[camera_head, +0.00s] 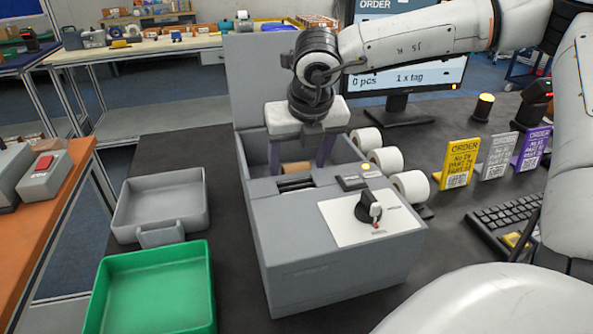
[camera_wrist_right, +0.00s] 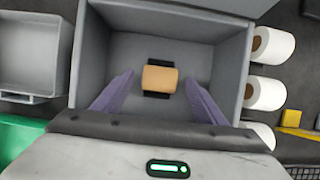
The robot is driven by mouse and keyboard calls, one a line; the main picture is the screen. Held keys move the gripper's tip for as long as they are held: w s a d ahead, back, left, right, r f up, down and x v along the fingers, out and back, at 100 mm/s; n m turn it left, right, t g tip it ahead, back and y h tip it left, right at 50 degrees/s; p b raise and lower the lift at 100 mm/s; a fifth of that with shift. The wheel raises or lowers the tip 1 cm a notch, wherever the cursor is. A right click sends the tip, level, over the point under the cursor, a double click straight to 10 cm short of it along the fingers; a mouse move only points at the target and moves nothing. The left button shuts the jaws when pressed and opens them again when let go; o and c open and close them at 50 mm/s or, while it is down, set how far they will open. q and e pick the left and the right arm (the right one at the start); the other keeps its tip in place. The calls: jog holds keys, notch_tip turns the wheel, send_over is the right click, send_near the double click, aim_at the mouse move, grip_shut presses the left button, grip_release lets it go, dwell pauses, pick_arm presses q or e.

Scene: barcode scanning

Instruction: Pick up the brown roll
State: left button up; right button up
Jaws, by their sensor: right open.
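The brown roll (camera_wrist_right: 159,79) lies on a small dark holder on the floor of the grey machine's open compartment (camera_wrist_right: 120,45). In the head view the roll (camera_head: 296,168) shows partly, low between the fingers. My right gripper (camera_head: 301,160) points down into the compartment from above. In the right wrist view its two purple fingers (camera_wrist_right: 160,92) are spread wide, one on each side of the roll, and apart from it. Nothing is held. My left gripper is not in view.
The compartment walls stand close around the fingers. White rolls (camera_head: 385,160) line the machine's right side. A grey tray (camera_head: 125,218) and a green tray (camera_head: 105,290) stand at left. A monitor (camera_head: 405,95), order cards (camera_head: 458,165) and a keyboard (camera_head: 500,222) are at right.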

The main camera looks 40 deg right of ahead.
jog(key=shift+x, duration=1.3)
jog(key=shift+w, duration=0.1)
jog(key=c, duration=1.1)
jog(key=shift+r, duration=0.1)
